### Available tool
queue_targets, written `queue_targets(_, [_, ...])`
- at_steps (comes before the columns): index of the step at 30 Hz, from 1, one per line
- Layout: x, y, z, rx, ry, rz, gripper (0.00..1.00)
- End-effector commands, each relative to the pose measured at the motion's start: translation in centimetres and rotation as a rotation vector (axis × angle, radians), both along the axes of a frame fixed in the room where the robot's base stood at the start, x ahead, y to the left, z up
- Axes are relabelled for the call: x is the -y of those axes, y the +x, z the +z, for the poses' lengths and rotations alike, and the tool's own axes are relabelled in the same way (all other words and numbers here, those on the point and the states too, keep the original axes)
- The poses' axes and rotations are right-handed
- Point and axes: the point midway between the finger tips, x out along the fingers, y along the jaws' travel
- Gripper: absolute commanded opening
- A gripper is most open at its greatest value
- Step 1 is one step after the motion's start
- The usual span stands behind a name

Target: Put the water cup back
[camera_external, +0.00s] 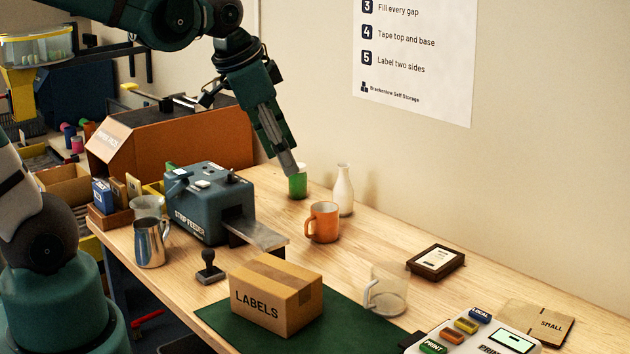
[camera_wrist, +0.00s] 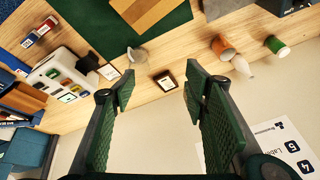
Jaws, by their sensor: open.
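An orange mug (camera_external: 323,222) stands farther back on the table. A green cup with a pale rim (camera_external: 298,183) stands near the wall, and it shows at the right in the wrist view (camera_wrist: 276,45). Which of these is the water cup is not marked. My gripper (camera_external: 287,166) hangs above the table by the wall, its tips overlapping the green cup in the external view. In the wrist view its fingers (camera_wrist: 160,82) are apart with nothing between them.
A white bottle (camera_external: 343,190) stands beside the orange mug. A LABELS carton (camera_external: 275,296) sits on the green mat (camera_external: 345,325). A dark framed card (camera_external: 436,261), a grey strip feeder (camera_external: 208,203), a stamp (camera_external: 210,268) and a steel pitcher (camera_external: 149,243) are nearby.

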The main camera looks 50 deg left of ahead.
Motion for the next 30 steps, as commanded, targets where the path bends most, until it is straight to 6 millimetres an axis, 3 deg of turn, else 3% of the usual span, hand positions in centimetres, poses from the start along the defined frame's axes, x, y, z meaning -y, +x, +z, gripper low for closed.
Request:
queue_targets(18, [-3.3,-5.9,1.3,0.155,-0.173,0.363,0.45])
queue_targets(30, [-3.8,-6.6,1.4,0.183,-0.208,0.424,0.45])
